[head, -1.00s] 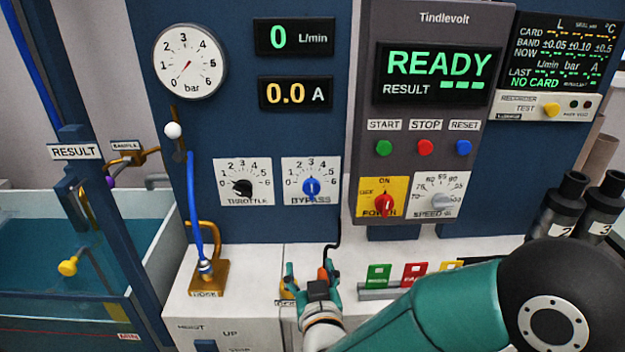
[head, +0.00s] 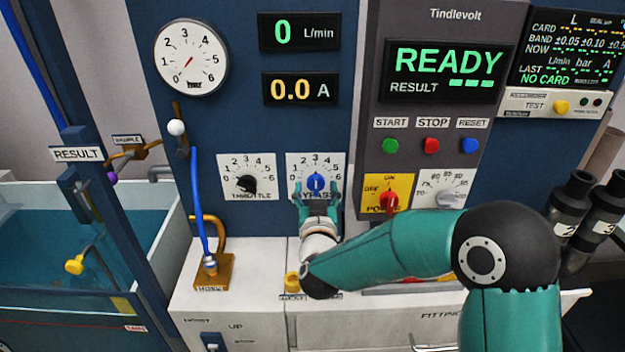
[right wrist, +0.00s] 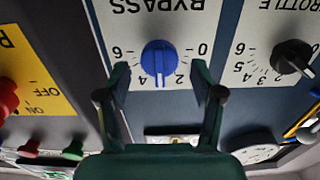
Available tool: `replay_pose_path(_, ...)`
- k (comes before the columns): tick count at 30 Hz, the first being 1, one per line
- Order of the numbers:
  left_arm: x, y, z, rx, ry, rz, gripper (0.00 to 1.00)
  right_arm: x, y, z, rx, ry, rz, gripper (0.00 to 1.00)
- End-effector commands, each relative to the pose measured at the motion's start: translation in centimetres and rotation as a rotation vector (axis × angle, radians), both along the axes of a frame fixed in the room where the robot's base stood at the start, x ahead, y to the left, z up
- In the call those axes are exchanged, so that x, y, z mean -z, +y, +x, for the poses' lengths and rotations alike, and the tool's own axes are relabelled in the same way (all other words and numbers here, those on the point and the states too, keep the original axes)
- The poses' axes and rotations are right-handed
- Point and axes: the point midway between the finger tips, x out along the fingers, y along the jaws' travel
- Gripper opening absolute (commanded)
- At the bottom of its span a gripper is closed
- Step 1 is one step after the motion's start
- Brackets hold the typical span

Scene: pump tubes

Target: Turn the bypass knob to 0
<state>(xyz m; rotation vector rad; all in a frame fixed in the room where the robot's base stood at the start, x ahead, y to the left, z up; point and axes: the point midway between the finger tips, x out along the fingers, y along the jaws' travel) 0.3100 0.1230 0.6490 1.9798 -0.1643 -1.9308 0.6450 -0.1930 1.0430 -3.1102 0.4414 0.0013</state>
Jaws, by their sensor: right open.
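The blue bypass knob (head: 316,183) sits on its white dial plate (head: 328,161) on the blue panel. It also shows in the right wrist view (right wrist: 158,60), where the picture is upside down. Its pointer is towards the middle of the scale, around 3. My right gripper (head: 317,194) is just in front of the dial, its fingers open on either side of the knob. In the right wrist view the open fingers (right wrist: 160,80) stand apart from the knob, with gaps on both sides. My left gripper is not in view.
The black throttle knob (head: 245,184) is on the dial to the left. The red power knob (head: 389,202) and speed knob (head: 447,198) are to the right. A blue hose (head: 199,205) runs down at the left. Start, stop and reset buttons are above right.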

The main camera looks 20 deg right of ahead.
Motion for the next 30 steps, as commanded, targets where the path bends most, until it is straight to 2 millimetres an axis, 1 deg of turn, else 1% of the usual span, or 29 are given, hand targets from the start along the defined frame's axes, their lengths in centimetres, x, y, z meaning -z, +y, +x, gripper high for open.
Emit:
replay_pose_path(1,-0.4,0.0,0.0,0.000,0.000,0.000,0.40,-0.1,-0.3,0.8,0.003,0.001,0.000,0.67)
replay_pose_path(3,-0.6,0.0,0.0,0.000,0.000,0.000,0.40,-0.1,-0.4,1.5,0.001,0.000,0.000,0.67)
replay_pose_path(6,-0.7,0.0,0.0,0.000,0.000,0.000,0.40,0.0,-0.7,2.2,0.001,0.000,0.000,0.67)
replay_pose_path(10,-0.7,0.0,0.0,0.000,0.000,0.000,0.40,0.0,-0.8,2.6,0.001,0.001,0.000,0.67)
replay_pose_path(17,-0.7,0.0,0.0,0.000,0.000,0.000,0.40,0.1,-0.8,2.6,0.000,0.000,0.000,0.67)
replay_pose_path(18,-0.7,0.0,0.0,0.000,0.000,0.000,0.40,0.0,-0.8,2.6,0.000,0.000,0.000,0.60)
replay_pose_path(26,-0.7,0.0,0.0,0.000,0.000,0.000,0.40,0.0,-0.7,2.5,0.000,0.000,0.000,0.17)
replay_pose_path(27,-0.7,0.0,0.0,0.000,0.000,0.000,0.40,0.0,-0.7,2.5,-0.001,0.000,0.000,0.10)
replay_pose_path(28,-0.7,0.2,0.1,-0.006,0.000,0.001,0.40,0.0,0.8,2.6,-0.010,0.000,0.000,0.08)
replay_pose_path(30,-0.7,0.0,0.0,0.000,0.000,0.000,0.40,0.0,0.0,2.6,-0.006,0.000,-0.002,0.08)
